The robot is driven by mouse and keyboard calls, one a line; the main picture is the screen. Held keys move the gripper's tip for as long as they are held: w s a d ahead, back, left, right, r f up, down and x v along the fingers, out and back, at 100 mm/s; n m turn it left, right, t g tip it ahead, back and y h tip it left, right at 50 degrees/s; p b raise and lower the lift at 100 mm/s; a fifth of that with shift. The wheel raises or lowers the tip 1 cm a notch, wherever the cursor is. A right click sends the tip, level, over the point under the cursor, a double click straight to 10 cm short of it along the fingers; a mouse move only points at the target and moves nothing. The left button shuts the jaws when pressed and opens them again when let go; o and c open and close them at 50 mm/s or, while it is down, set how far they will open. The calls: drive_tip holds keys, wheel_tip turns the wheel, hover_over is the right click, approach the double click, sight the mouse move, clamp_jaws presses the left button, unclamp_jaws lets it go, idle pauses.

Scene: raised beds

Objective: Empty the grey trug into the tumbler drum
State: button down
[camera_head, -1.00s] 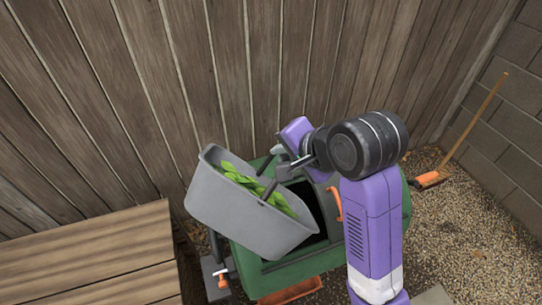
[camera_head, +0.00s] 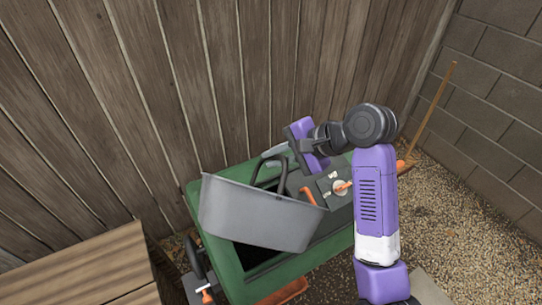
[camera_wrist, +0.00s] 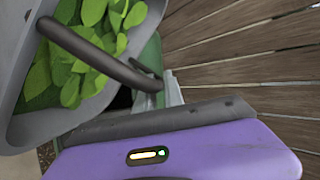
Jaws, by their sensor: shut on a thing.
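The grey trug (camera_head: 255,217) hangs over the green tumbler drum (camera_head: 222,262), tilted with its right end lower. My gripper (camera_head: 281,157) is shut on the trug's dark handle (camera_wrist: 92,52), which also shows in the head view. Green leaves (camera_wrist: 84,62) lie inside the trug in the wrist view; in the head view its near wall hides them. The drum's dark opening (camera_head: 256,256) shows below the trug, partly covered by it. I cannot tell whether the trug touches the drum.
A wooden plank fence (camera_head: 240,80) stands close behind the drum. A wooden bed edge (camera_head: 80,275) is at the lower left. An orange-ended broom (camera_head: 432,110) leans by the block wall (camera_head: 490,90) at right. Gravel (camera_head: 460,210) lies open at right.

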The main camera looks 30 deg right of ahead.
drive_tip(key=shift+r, duration=0.1)
drive_tip(key=a+r, duration=0.1)
drive_tip(key=w+a+r+m+g+y, duration=0.1)
drive_tip(key=a, duration=0.1)
drive_tip(key=w+a+y, duration=0.1)
drive_tip(key=shift+w+a+r+m+g, duration=0.2)
drive_tip(key=shift+r+m+g, duration=0.1)
drive_tip(key=shift+r, duration=0.1)
idle(0.4)
drive_tip(key=shift+w+r+m+g+y, duration=0.2)
drive_tip(key=shift+w+r, duration=0.1)
drive_tip(key=shift+r, duration=0.45)
drive_tip(key=shift+w+r+m+g+y, duration=0.2)
drive_tip(key=shift+w+r, duration=0.1)
drive_tip(key=shift+r, duration=0.45)
drive_tip(key=shift+w+a+r+g, duration=0.15)
drive_tip(key=shift+a+r, duration=0.1)
drive_tip(key=shift+r, duration=0.25)
drive_tip(key=shift+s+a+r+g, duration=0.1)
drive_tip(key=shift+a+r, duration=0.2)
drive_tip(key=shift+r, duration=0.2)
drive_tip(key=shift+w+a+r+g, duration=0.15)
drive_tip(key=shift+a+r, duration=0.1)
drive_tip(key=shift+r, duration=0.25)
